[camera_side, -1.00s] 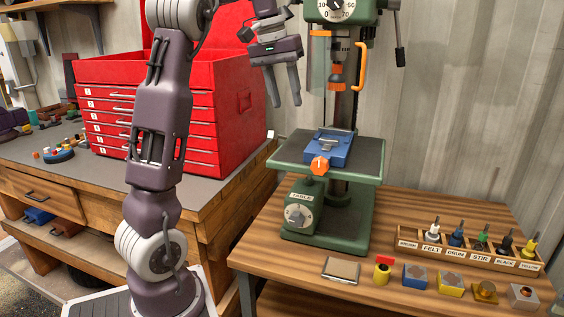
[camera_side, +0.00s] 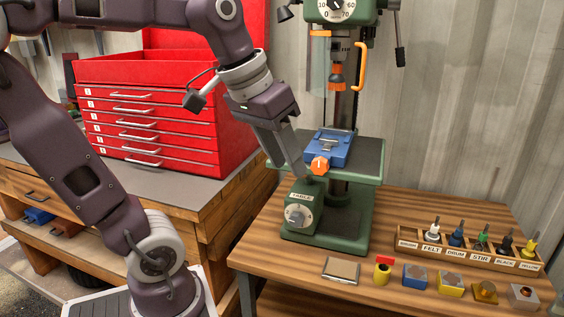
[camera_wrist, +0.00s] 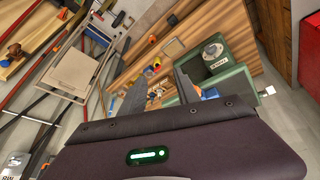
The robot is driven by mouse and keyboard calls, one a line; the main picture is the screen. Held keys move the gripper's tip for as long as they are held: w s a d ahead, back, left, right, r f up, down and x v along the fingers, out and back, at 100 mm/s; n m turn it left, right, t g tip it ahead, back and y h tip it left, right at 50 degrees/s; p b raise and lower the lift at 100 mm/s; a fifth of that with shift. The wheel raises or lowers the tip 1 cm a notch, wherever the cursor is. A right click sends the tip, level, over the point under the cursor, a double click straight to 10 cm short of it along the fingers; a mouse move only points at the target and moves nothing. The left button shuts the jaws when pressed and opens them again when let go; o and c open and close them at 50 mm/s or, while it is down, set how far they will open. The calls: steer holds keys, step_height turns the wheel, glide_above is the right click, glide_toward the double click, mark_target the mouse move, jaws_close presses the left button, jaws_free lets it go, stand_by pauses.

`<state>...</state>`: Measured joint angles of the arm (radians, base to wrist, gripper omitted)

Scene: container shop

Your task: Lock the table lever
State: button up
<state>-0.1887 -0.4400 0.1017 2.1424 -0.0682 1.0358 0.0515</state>
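A green drill press stands on the wooden bench. Its green table (camera_side: 372,163) carries a blue vise (camera_side: 328,146) with an orange knob (camera_side: 320,166) at the front. Below is a green box labelled TABLE (camera_side: 302,197) with a round grey dial (camera_side: 298,215); the dial also shows in the wrist view (camera_wrist: 213,51). I cannot tell which part is the lever. My gripper (camera_side: 300,172) points down, just left of the orange knob and above the TABLE box. In the wrist view its two fingers (camera_wrist: 160,70) are apart with nothing between them. Contact with the knob cannot be seen.
The drill head with an orange handle (camera_side: 361,66) hangs above the table. A red tool chest (camera_side: 150,120) stands behind at left. A labelled wooden rack (camera_side: 470,250) and several small blocks, including a blue one (camera_side: 414,276), lie at the bench's front right.

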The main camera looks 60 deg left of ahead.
steer(key=shift+s+d+f, duration=0.3)
steer(key=shift+s+d, duration=0.05)
steer(key=shift+s, duration=0.1)
steer(key=s+d+f+m, duration=0.3)
steer(key=s+d+f, duration=0.2)
steer(key=s, duration=0.2)
steer(key=w+a+r+n+g+h, duration=0.1)
steer(key=w+a+r+n+h, duration=0.1)
steer(key=w+a+r+n, duration=0.65)
steer(key=w+a+f+g, duration=0.1)
steer(key=w+a, duration=0.2)
steer(key=a, duration=0.6)
steer(key=w+a+g+y, duration=0.1)
steer(key=w+a, duration=0.3)
steer(key=a, duration=0.6)
steer(key=w+a+f+g, duration=0.1)
steer(key=w+a, duration=0.2)
steer(key=a, duration=0.6)
steer(key=shift+w+a+f+n+g+y, duration=0.15)
steer(key=shift+w+f+n+g+y, duration=0.15)
steer(key=shift+w+g+y, duration=0.1)
step_height(320, 180, down, 7)
steer(key=shift+f, duration=0.1)
jaws_close()
